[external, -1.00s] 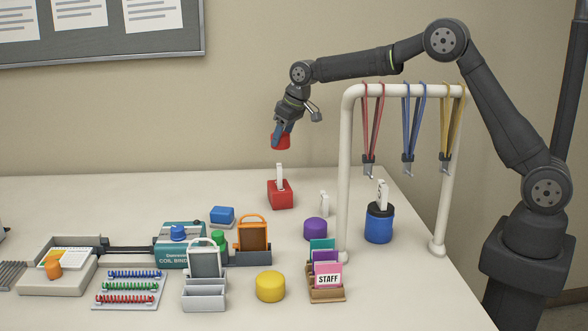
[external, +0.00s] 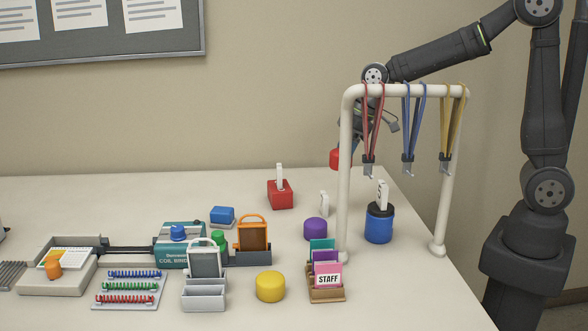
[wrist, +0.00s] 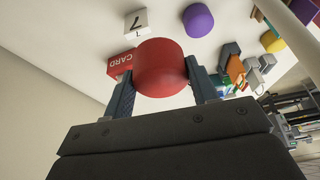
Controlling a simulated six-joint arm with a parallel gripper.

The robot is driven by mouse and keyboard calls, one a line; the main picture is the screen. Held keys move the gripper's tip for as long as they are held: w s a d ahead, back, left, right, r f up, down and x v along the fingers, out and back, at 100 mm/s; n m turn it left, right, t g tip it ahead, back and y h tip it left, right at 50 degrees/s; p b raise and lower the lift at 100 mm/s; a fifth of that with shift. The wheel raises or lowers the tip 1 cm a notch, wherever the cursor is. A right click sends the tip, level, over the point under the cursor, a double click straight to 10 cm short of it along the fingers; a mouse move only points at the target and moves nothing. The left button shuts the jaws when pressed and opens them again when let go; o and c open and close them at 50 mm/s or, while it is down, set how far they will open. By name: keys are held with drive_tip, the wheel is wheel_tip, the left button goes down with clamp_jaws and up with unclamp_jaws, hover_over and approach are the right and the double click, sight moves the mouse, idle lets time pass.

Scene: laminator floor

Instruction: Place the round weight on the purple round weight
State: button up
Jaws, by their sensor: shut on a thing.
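My gripper (wrist: 160,85) is shut on a red round weight (wrist: 160,66), which sits between its two fingers in the wrist view. In the external view the red weight (external: 337,159) is held in the air behind the white rack's left post, which partly hides my gripper (external: 350,148). The purple round weight (external: 316,229) stands on the table, left of the rack's left post and lower in the picture than the held weight. It also shows in the wrist view (wrist: 198,19), apart from the held weight. Nothing lies on its top.
The white rack (external: 344,190) with hanging lanyards stands close to the purple weight. A small white numbered block (external: 324,204) is behind it, a card holder (external: 327,294) in front. A red box (external: 280,194), yellow round weight (external: 270,286) and blue canister (external: 379,226) stand nearby.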

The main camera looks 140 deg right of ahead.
drive_tip(key=w+f, duration=0.2)
drive_tip(key=w, duration=0.1)
drive_tip(key=w+f, duration=0.2)
drive_tip(key=w, duration=0.2)
drive_tip(key=w+f, duration=0.2)
drive_tip(key=w, duration=0.1)
drive_tip(key=shift+w+a+f, duration=0.25)
drive_tip(key=shift+w+a, duration=0.05)
drive_tip(key=shift+w, duration=0.1)
drive_tip(key=shift+w+f, duration=0.1)
drive_tip(key=shift+f, duration=1.95)
drive_tip(key=shift+f, duration=0.15)
drive_tip(key=o, duration=1.2)
drive_tip(key=v, duration=1.2)
